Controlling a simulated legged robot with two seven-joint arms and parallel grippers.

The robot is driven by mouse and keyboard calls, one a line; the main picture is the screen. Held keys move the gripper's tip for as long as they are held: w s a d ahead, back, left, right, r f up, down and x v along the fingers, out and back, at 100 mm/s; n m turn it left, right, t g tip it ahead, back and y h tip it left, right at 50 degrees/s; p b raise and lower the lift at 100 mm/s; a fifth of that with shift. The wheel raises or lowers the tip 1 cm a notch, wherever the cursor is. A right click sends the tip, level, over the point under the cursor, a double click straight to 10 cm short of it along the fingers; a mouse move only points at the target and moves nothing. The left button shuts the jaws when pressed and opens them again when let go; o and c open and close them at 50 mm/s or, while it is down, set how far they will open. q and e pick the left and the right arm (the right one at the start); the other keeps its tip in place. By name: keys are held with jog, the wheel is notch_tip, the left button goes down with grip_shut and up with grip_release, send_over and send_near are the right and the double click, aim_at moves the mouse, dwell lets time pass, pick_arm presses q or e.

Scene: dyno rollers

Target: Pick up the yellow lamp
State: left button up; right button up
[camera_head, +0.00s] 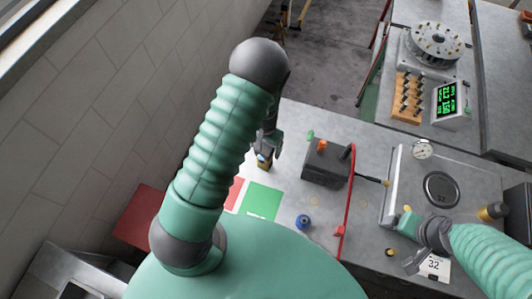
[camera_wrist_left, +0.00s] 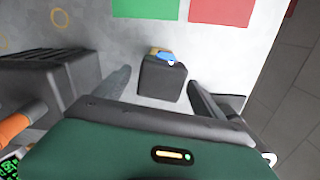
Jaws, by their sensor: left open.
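A small dark block with a yellow and blue top (camera_head: 264,160) stands on the grey table, below my left gripper (camera_head: 267,147). In the left wrist view this block (camera_wrist_left: 163,80) is between the two spread fingers of my left gripper (camera_wrist_left: 159,84), with visible space on both sides. I cannot tell for sure whether it is the yellow lamp. A yellow and black cylinder (camera_head: 492,211) stands at the far right. A small yellow piece (camera_head: 390,252) lies near my right gripper (camera_head: 428,258), whose jaw opening is unclear.
A green sheet (camera_head: 262,201) and a red sheet (camera_head: 235,192) lie near the block. A dark box with an orange knob (camera_head: 325,165) stands to its right. A blue round item (camera_head: 303,222) sits nearer. A metal panel (camera_head: 450,165) holds the right side.

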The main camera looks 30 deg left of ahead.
pick_arm(q)
jog(key=shift+s+d+f, duration=0.15)
jog(key=shift+s+f, duration=0.35)
jog(key=shift+f, duration=0.25)
jog(key=shift+w+f, duration=0.1)
jog(key=shift+f, duration=0.05)
jog(key=shift+w+a+f, duration=0.2)
jog(key=shift+w, duration=0.1)
jog(key=c, duration=0.6)
jog(key=shift+s+r, duration=0.15)
jog(key=shift+s, duration=0.05)
jog(key=c, duration=1)
jog(key=shift+w+d, duration=0.1)
grip_shut()
jog(key=shift+r, duration=0.1)
